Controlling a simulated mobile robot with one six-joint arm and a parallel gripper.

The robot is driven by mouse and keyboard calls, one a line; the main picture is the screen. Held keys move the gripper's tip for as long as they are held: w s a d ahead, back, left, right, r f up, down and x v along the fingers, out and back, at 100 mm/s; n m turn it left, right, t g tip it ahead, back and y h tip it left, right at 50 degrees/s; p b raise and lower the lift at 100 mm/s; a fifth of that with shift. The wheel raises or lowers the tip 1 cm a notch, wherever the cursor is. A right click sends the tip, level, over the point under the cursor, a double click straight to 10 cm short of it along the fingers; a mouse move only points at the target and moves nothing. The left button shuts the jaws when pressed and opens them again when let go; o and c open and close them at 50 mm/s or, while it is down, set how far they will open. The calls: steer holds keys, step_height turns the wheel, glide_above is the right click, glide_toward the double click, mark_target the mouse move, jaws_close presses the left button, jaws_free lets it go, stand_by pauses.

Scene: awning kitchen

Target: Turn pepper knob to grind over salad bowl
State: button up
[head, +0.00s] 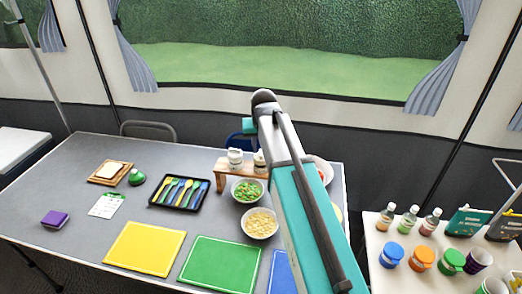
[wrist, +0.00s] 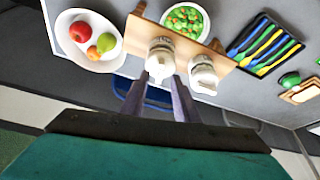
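Two white-topped shakers stand on a small wooden rack (head: 221,178). The left one (head: 235,157) shows clearly in the head view; the right one (head: 260,161) is partly hidden by my arm. I cannot read which holds pepper. In the wrist view, my gripper (wrist: 159,75) is open, its two fingers spread at the white top of one shaker (wrist: 161,55); contact is unclear. The other shaker (wrist: 203,76) stands beside it, outside the fingers. The salad bowl (head: 235,197), white with green and orange pieces, stands in front of the rack, also in the wrist view (wrist: 204,33).
A bowl of pale pieces (head: 260,223) stands near the salad. A black cutlery tray (head: 181,206), yellow board (head: 145,249) and green board (head: 221,264) lie on the table. A side table (head: 384,227) holds bottles and jars.

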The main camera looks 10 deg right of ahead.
steer(key=b+v, duration=0.2)
steer(key=v, duration=0.8)
steer(key=shift+r, duration=0.3)
steer(key=shift+s, duration=0.1)
